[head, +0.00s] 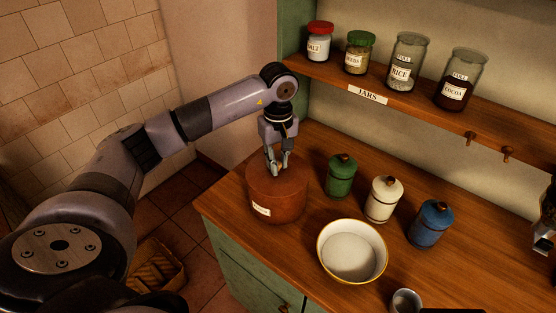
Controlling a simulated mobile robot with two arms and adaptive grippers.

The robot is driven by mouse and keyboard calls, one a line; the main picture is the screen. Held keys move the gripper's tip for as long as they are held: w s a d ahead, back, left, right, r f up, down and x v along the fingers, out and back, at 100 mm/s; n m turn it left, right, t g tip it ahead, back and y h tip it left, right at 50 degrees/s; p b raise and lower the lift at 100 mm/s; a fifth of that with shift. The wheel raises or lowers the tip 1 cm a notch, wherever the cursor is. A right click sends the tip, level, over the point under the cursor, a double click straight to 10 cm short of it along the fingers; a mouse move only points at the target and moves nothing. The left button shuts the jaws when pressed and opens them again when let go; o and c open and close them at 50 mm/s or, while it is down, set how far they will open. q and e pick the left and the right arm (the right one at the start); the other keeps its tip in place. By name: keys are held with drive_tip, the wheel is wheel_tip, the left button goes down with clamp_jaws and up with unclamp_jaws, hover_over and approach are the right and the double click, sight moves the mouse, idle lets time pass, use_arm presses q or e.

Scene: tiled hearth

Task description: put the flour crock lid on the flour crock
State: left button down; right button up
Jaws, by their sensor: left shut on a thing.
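The flour crock (277,204) is a wide red-brown pot with a white label, standing on the wooden counter near its left end. The flour crock lid (295,178) is the same red-brown and lies over the crock's mouth. I cannot tell whether it is fully seated or slightly raised. My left gripper (277,170) points down over the middle of the lid, shut on its knob, which the fingers mostly hide. Part of my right gripper (544,238) shows at the right edge, cut off by the frame, and its jaws cannot be made out.
A green canister (340,178), a cream canister (381,203) and a blue canister (430,226) stand right of the crock. A white bowl (323,258) and a small cup (405,301) stand in front. Several labelled jars line the shelf (420,108) above.

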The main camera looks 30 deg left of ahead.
use_arm(q)
drive_tip(key=c, duration=1.4)
unclamp_jaws()
wheel_tip(320, 180, up, 12)
